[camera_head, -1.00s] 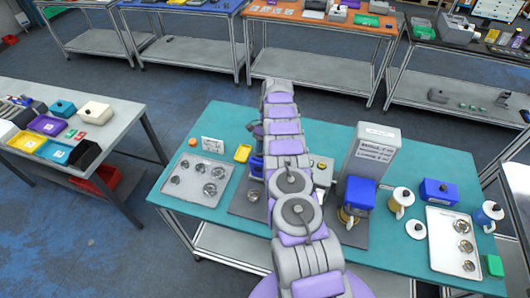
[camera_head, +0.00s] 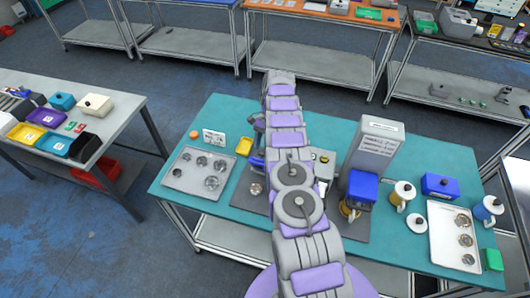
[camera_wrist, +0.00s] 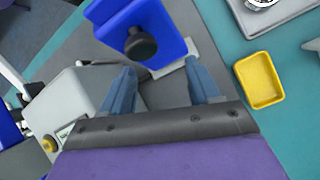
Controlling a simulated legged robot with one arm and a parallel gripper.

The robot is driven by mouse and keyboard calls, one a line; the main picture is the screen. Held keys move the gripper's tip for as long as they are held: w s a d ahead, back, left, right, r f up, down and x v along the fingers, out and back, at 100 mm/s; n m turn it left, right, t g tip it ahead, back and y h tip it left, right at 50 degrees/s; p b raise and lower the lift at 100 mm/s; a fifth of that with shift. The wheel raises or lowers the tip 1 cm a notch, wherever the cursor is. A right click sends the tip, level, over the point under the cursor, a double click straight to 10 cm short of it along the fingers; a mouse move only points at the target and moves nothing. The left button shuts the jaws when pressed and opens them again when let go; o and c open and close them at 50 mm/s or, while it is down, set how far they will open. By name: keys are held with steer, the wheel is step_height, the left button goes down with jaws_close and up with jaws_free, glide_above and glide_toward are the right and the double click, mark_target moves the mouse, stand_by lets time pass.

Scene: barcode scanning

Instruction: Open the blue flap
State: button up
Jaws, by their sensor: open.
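A blue flap (camera_wrist: 150,28) with a round dark knob (camera_wrist: 140,46) shows at the top of the wrist view, above a light metal plate. My gripper (camera_wrist: 160,82) is open and empty, its two blue-grey fingers pointing toward the flap. The knob lies between the lines of the fingers, apart from both fingertips. The flap looks closed, but its hinge is out of sight. In the head view my arm hides most of this blue device (camera_head: 257,163) and my gripper's fingertips.
A yellow tray (camera_wrist: 260,80) lies right of my gripper in the wrist view. A grey box with a yellow button (camera_wrist: 78,105) stands close on the left. In the head view, a second blue device (camera_head: 361,189) stands right of my arm, and a metal tray with round parts (camera_head: 182,178) lies left.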

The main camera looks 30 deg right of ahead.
steer(key=s+a+r, duration=0.2)
steer(key=s, duration=0.5)
steer(key=s+a+r+b, duration=0.1)
steer(key=s+a+r, duration=0.1)
steer(key=s, duration=0.6)
steer(key=shift+a+r, duration=0.4)
steer(key=shift+a, duration=0.15)
stand_by(0.5)
